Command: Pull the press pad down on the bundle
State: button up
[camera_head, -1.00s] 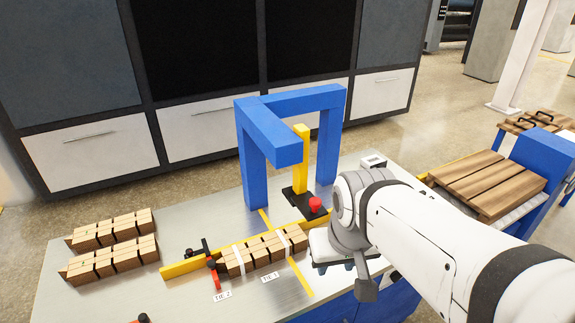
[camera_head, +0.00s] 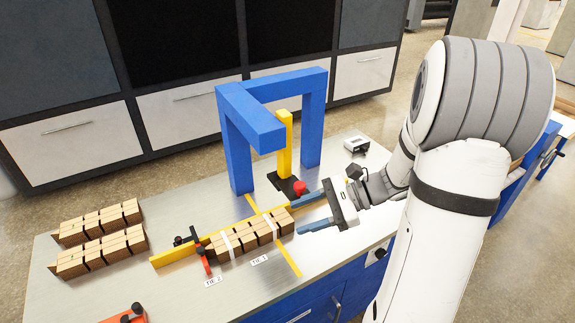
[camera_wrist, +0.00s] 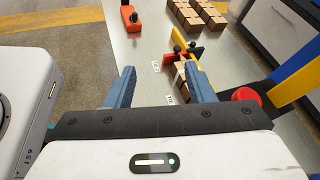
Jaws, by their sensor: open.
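The press is a blue frame (camera_head: 250,124) with a yellow upright bar (camera_head: 285,145) and a black press pad (camera_head: 283,181) at its foot. A red knob (camera_head: 300,187) sits by the pad; it also shows in the wrist view (camera_wrist: 247,95). The bundle (camera_head: 247,236) of brown boxes, with white bands around it, lies along the yellow fence, in front of and left of the pad. My gripper (camera_head: 295,217) is open and empty at the bundle's right end, blue fingers pointing left. In the wrist view, its right finger partly hides the bundle (camera_wrist: 181,84).
Two rows of brown boxes (camera_head: 100,250) lie on the left of the table. A red clamp (camera_head: 207,262) stands at the bundle's left end, and another red block (camera_head: 125,315) lies at the front. A small grey device (camera_head: 356,144) sits at the back right.

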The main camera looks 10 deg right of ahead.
aim_at(300, 185)
jog(key=w+d+m+t+y, duration=0.2)
jog(key=w+d+m+t, duration=0.4)
jog(key=d+m+t, duration=0.15)
jog(key=shift+g, duration=0.35)
jog(key=x, duration=0.2)
jog(key=p+x, duration=0.1)
jog(key=x, duration=0.2)
jog(key=p+x, duration=0.1)
jog(key=x, duration=0.1)
jog(key=shift+w+a+f, duration=0.15)
jog(key=shift+w+f, duration=0.15)
jog(key=c, duration=0.7)
notch_tip(300, 185, down, 16)
jog(key=b, duration=1)
jog(key=shift+b, duration=0.4)
jog(key=o, duration=0.7)
